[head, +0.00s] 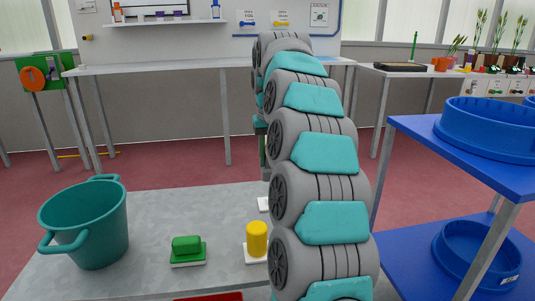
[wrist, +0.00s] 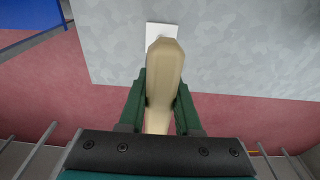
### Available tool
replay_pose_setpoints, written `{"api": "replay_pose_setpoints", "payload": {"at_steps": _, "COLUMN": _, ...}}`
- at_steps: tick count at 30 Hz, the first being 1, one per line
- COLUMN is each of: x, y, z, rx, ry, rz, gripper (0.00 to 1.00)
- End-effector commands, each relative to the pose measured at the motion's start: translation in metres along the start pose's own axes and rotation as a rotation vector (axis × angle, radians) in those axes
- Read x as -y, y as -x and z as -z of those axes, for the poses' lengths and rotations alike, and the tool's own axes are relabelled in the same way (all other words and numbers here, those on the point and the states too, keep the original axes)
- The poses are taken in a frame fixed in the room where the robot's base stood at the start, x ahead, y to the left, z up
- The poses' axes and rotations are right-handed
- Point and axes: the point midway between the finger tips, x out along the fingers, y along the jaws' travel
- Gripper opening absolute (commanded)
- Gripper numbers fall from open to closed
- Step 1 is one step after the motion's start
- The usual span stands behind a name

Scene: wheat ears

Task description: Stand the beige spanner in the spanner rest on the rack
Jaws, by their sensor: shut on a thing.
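The beige spanner (wrist: 165,75) is in the wrist view, held between the two dark green fingers of my gripper (wrist: 162,92). My gripper is shut on it. The spanner's wide end points to the top of the picture, over the edge of the grey worktop (wrist: 210,50). A white square plate (wrist: 158,29) shows just past that end and is partly covered by it. In the head view my arm hides the spanner and most of the gripper. I cannot make out the spanner rest for certain.
On the grey worktop in the head view stand a teal bucket (head: 88,225), a green block (head: 187,245) and a yellow cylinder (head: 257,239). A blue shelf unit (head: 455,160) with blue tubs is at the right. A long bench (head: 170,68) stands behind.

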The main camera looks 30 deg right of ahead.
Motion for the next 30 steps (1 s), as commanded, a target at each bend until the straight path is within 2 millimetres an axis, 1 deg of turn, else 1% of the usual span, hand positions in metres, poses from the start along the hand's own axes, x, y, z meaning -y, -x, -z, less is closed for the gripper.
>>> {"api": "replay_pose_setpoints", "payload": {"at_steps": 9, "x": 0.000, "y": 0.002, "z": -0.001, "rx": -0.001, "ry": -0.001, "rz": 0.000, "gripper": 0.00}}
{"api": "replay_pose_setpoints", "payload": {"at_steps": 17, "x": 0.000, "y": -0.014, "z": -0.003, "rx": 0.000, "ry": -0.001, "rz": 0.000, "gripper": 0.00}}
{"api": "replay_pose_setpoints", "payload": {"at_steps": 30, "x": 0.000, "y": -0.051, "z": -0.008, "rx": 0.000, "ry": -0.001, "rz": 0.000, "gripper": 0.00}}
